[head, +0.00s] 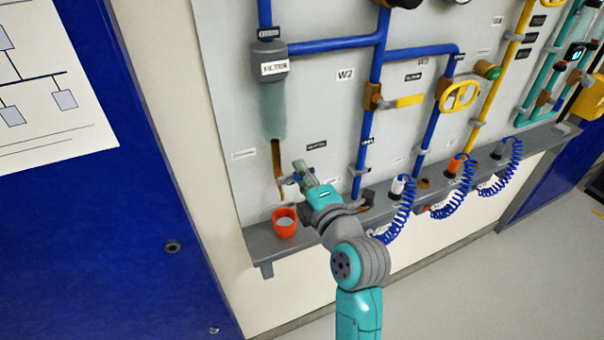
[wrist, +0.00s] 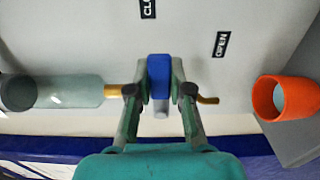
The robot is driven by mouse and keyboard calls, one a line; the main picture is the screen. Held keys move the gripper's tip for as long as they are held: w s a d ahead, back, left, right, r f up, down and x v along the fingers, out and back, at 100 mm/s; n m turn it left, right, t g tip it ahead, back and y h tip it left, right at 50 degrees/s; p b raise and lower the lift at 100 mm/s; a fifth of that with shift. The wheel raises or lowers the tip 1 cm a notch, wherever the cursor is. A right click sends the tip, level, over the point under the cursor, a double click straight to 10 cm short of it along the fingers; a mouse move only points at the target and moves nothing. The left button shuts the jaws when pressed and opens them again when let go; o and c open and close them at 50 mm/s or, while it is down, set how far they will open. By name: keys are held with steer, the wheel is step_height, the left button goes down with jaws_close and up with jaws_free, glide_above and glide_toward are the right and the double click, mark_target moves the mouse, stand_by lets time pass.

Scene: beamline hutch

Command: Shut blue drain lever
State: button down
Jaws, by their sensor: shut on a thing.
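The blue drain lever (wrist: 159,78) is in the middle of the wrist view, between the two fingers of my gripper (wrist: 159,88), which is shut on it. The lever sits on the brass drain pipe (wrist: 208,99) that runs out of the clear filter bowl (wrist: 70,91). In the head view the pipe (head: 276,158) hangs below the filter bowl (head: 273,110), and my gripper (head: 296,176) is beside its lower part. There the lever is mostly hidden by my gripper. An OPEN label (wrist: 221,44) and a partly cut-off label beginning CLO (wrist: 148,8) are on the panel.
An orange cup (head: 285,223) stands on the grey ledge (head: 258,240) below the drain; it also shows in the wrist view (wrist: 267,98). A yellow lever valve (head: 409,101), a yellow handwheel (head: 459,96) and blue coiled hoses (head: 404,212) are to the right.

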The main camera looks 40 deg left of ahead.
steer(key=c, duration=1)
jaws_free()
steer(key=shift+c, duration=0.2)
steer(key=shift+d, duration=0.1)
steer(key=v, duration=1.1)
steer(key=shift+s+d, duration=0.2)
steer(key=shift+d, duration=0.15)
steer(key=s+d+f+m+t+h, duration=0.2)
steer(key=d+f+m+t+h, duration=0.2)
steer(key=d+f+m, duration=0.75)
steer(key=s+d+f+m+t+h, duration=0.3)
steer(key=d+f+m+h, duration=0.45)
steer(key=d, duration=0.75)
steer(key=s+d+f+m+t+h, duration=0.15)
steer(key=s+d+f+m, duration=0.35)
steer(key=s+d, duration=0.55)
steer(key=s+d+r+m+h, duration=0.1)
steer(key=s+d+r+m, duration=0.1)
steer(key=s, duration=0.4)
steer(key=s+d+r+m+h, duration=0.2)
steer(key=s+d+m, duration=0.1)
steer(key=s+m, duration=0.2)
steer(key=shift+s+d+m+h, duration=0.3)
steer(key=shift+s, duration=0.8)
